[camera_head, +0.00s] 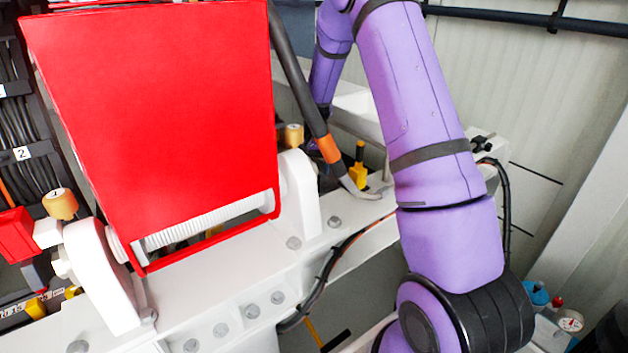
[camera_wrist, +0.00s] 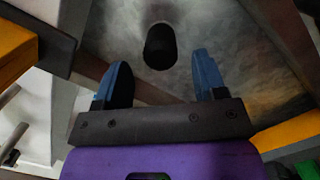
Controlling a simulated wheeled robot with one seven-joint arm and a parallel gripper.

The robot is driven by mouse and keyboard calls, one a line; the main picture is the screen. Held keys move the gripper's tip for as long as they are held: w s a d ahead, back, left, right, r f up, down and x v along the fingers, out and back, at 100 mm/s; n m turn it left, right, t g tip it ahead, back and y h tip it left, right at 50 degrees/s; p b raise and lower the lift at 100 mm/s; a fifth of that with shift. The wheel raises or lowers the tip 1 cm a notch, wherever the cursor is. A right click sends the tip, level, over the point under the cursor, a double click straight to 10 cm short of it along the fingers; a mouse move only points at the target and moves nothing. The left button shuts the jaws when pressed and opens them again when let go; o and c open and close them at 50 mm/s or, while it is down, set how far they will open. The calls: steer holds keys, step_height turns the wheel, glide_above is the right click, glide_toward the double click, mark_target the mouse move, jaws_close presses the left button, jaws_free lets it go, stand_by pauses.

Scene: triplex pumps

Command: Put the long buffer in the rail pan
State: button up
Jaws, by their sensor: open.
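My gripper (camera_wrist: 161,75) shows in the wrist view with its two blue fingers apart and nothing between them. A black cylinder (camera_wrist: 160,47), seen nearly end-on, lies or stands just beyond the fingertips on a mottled grey surface (camera_wrist: 215,30). It appears apart from both fingers. I cannot tell for sure whether it is the long buffer, or whether the grey surface is part of the rail pan. No clearly recognisable rail pan shows there.
A large red cover (camera_head: 160,120) stands on a white frame (camera_head: 320,250). A black hose with an orange band (camera_head: 328,149) runs beside it. A yellow block (camera_head: 358,170) sits on the frame. An orange-yellow bar (camera_wrist: 15,50) with a dark end is left of my gripper.

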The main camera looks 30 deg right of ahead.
steer(key=r, duration=0.7)
steer(key=shift+w+d, duration=0.35)
steer(key=shift+w, duration=0.05)
